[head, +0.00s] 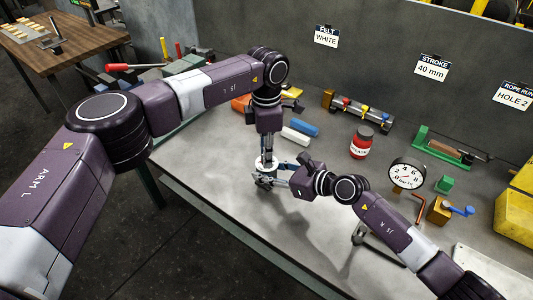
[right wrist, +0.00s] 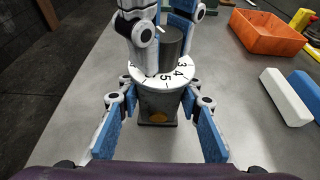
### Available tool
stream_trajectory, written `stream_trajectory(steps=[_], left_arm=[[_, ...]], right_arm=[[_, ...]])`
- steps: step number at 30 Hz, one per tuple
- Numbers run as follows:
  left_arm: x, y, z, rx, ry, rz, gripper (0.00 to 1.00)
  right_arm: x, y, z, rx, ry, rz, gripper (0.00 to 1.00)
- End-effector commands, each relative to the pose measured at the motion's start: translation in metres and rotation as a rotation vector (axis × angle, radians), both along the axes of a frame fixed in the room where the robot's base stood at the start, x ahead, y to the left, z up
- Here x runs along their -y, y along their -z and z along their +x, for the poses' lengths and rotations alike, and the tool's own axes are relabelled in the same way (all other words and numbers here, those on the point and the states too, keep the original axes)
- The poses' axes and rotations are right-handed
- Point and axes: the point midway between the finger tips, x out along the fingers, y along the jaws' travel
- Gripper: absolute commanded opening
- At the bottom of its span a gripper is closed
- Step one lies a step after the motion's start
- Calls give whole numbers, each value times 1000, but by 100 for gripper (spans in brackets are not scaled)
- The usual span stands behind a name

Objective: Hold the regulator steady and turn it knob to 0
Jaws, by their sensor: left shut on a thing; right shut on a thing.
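The regulator (right wrist: 160,102) stands upright on the table, a grey body with a white numbered dial (right wrist: 172,75) and a dark knob (right wrist: 172,42) on top. Numbers 3, 4 and 5 show on the dial; 0 and any pointer mark are not visible. My left gripper (head: 267,157) comes down from above and is shut on the knob; its fingers also show in the right wrist view (right wrist: 158,35) and hide part of the dial. My right gripper (right wrist: 160,125) is shut on the regulator body from the side, one blue-padded finger on each side.
White and blue blocks (head: 295,135) (head: 304,127) and an orange bin (right wrist: 270,32) lie behind the regulator. A red jar (head: 361,145), a round gauge (head: 406,173) and a yellow case (head: 515,205) are farther right.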

Motion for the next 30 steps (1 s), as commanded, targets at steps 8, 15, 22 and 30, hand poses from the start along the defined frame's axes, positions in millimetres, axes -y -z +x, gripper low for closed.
stream_trajectory(steps=[8, 15, 22, 30], left_arm=[[1, -1, 1, 2, -7, -2, 0], [0, -1, 1, 2, -6, -2, 32], [0, 0, 0, 1, -5, -1, 39], [0, -14, 1, 3, -5, 0, 39]], right_arm=[[0, 1, 0, -1, -1, -1, 0], [0, 1, 0, -1, -1, -1, 0], [0, 1, -1, -2, -1, 0, 0], [0, 1, -1, -2, -1, 0, 0]])
